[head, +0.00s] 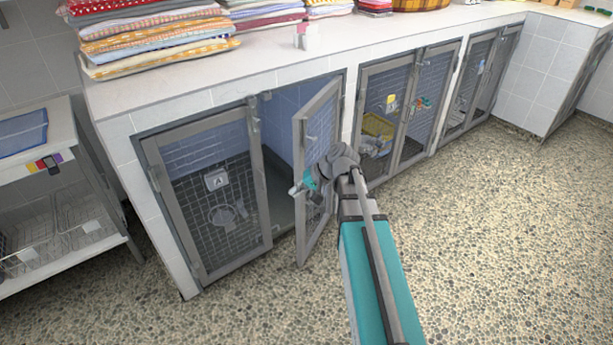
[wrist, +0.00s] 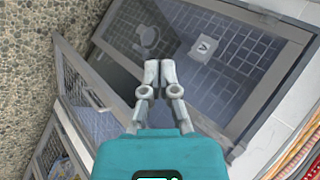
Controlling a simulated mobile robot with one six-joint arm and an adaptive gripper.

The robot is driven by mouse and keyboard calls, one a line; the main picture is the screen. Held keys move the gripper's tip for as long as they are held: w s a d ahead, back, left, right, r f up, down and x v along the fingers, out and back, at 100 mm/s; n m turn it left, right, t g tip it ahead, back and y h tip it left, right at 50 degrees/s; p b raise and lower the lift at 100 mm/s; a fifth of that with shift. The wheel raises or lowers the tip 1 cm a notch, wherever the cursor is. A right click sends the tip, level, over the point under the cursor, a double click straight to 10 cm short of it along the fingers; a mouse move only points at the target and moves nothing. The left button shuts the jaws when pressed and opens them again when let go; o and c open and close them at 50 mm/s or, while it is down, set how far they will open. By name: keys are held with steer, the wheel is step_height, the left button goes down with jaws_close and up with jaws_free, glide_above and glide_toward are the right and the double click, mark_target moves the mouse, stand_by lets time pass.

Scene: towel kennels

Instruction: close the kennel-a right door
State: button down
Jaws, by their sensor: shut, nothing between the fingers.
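Kennel A is the leftmost kennel under the counter. Its left door (head: 212,195), with mesh and an "A" plate (head: 216,180), is closed; that plate also shows upside down in the wrist view (wrist: 205,48). Its right door (head: 301,215), grey-framed with mesh, stands open, swung outward from its right-hand side. In the wrist view this door (wrist: 72,85) is left of the fingers. My gripper (head: 294,189) is shut and empty at the open door's free edge, at about mid-height, overlapping it in the head view. In the wrist view my fingertips (wrist: 160,66) are together. I cannot tell whether they touch the door.
Folded towels (head: 150,35) are stacked on the counter (head: 245,62). More kennels with closed doors (head: 405,105) continue to the right. A shelf unit with wire baskets (head: 65,215) stands at the left. The pebbled floor (head: 500,240) in front is clear.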

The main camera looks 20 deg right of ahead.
steer(key=w+d+f+m+t+y+b, duration=0.35)
steer(key=w+d+f+b, duration=0.2)
steer(key=d+b, duration=0.4)
steer(key=m+t+y+b, duration=0.1)
steer(key=m+t+b, duration=0.1)
steer(key=t+b, duration=0.55)
glide_toward(301, 162)
steer(key=s+d+r+g+b, duration=0.1)
steer(key=s+d+g+b, duration=0.1)
steer(key=s+d, duration=0.25)
steer(key=shift+w+d+r+p, duration=0.15)
steer(key=shift+p, duration=0.15)
steer(key=shift+w, duration=0.1)
steer(key=x, duration=1.4)
